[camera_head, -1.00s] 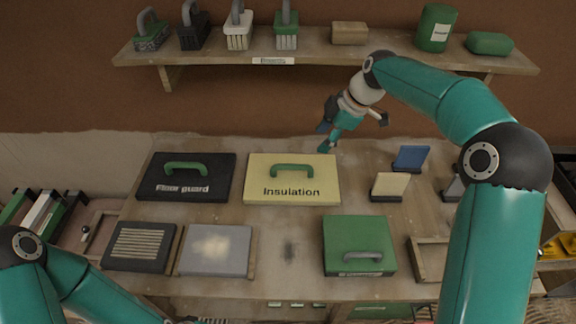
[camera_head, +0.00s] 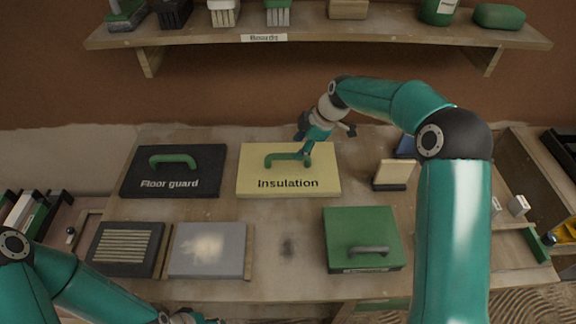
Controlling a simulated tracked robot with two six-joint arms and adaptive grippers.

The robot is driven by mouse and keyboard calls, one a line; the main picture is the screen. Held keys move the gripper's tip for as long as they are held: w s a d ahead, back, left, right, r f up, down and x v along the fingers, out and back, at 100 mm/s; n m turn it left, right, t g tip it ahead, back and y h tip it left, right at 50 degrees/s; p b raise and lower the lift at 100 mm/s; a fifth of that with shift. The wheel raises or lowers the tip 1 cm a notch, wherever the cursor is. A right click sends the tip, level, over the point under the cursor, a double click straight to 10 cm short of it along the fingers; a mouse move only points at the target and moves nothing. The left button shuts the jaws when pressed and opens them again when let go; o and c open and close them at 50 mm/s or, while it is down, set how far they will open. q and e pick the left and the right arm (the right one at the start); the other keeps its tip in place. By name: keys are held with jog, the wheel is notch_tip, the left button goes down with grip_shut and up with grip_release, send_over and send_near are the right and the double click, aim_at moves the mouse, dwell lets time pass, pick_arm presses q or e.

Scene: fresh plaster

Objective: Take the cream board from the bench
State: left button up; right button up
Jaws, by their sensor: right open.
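The cream board (camera_head: 260,190) lies flat on the wooden bench (camera_head: 210,208), marked "Insulation", with a green handle on top. My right gripper (camera_head: 304,157) is open at the right end of that handle. Its fingers overlap the handle in the picture; I cannot tell whether they touch it. The board rests on the bench. My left gripper (camera_head: 190,318) is at the bottom edge of the head view, mostly cut off, and its fingers cannot be made out.
A black "Floor guard" board (camera_head: 205,165) lies left of the cream board. A green board (camera_head: 350,225) with a grey handle lies in front, to the right. A small cream block (camera_head: 392,172) stands to the right. A shelf (camera_head: 190,42) with brushes hangs above.

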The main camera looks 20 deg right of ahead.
aim_at(291, 154)
jog(key=x, duration=0.2)
jog(key=shift+w+a+f, duration=0.1)
jog(key=shift+a+f, duration=0.05)
jog(key=shift+f, duration=0.15)
jog(key=shift+w+a+f+p, duration=0.15)
jog(key=shift+w+f+p, duration=0.1)
jog(key=shift+f+p, duration=0.25)
jog(key=x, duration=0.1)
jog(key=p+x, duration=0.1)
jog(key=x, duration=0.1)
jog(key=shift+w+p, duration=0.25)
jog(key=shift+p, duration=0.05)
jog(key=shift+w+a+f, duration=0.1)
jog(key=shift+f, duration=0.3)
jog(key=shift+f+b, duration=0.25)
jog(key=shift+b, duration=0.4)
grip_shut()
